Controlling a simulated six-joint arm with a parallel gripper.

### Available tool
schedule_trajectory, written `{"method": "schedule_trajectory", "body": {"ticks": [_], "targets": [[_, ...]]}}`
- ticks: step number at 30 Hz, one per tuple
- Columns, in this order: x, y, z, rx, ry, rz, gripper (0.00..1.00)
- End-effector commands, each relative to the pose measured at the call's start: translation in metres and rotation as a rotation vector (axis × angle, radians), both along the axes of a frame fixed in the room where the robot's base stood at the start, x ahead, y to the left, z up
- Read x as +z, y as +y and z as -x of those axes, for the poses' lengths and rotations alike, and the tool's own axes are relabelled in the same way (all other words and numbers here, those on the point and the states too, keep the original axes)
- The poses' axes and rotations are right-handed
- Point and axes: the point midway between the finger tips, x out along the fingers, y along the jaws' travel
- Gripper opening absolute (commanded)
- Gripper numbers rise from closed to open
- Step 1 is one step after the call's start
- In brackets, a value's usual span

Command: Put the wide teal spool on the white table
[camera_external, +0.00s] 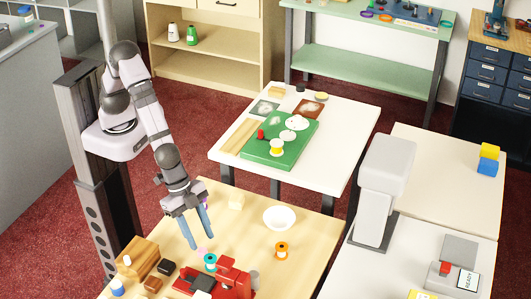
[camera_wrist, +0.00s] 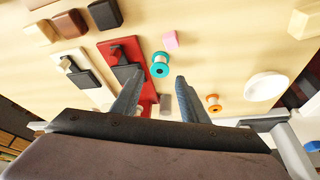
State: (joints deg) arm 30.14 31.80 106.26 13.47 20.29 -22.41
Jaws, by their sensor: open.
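The teal spool (camera_external: 210,262) stands on the light wooden table (camera_external: 320,240), beside a red device. In the wrist view the teal spool (camera_wrist: 160,58) lies just beyond and between my fingertips. My gripper (camera_external: 198,236) is open and empty above the wooden table, pointing down; its two fingers also show in the wrist view (camera_wrist: 157,80). No finger visibly touches the spool. The white table (camera_external: 345,120) stands farther back, with a green board (camera_external: 257,155) on it carrying a yellow spool (camera_external: 277,148) and white round pieces.
On the wooden table are a red device (camera_external: 232,280), an orange spool (camera_external: 281,251), a white bowl (camera_external: 279,217), a pink block (camera_wrist: 170,39) and wooden blocks (camera_external: 140,255). The white table's right side is bare. A grey-white machine (camera_external: 383,180) stands on the right.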

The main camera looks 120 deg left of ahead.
Motion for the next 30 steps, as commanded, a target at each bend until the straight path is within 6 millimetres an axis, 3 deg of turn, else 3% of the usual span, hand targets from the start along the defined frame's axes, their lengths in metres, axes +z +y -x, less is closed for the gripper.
{"method": "schedule_trajectory", "body": {"ticks": [23, 30], "targets": [[-0.022, -0.002, -0.009, 0.024, 0.006, 0.009, 0.4], [-0.039, -0.005, -0.017, 0.024, 0.008, 0.007, 0.4]]}}
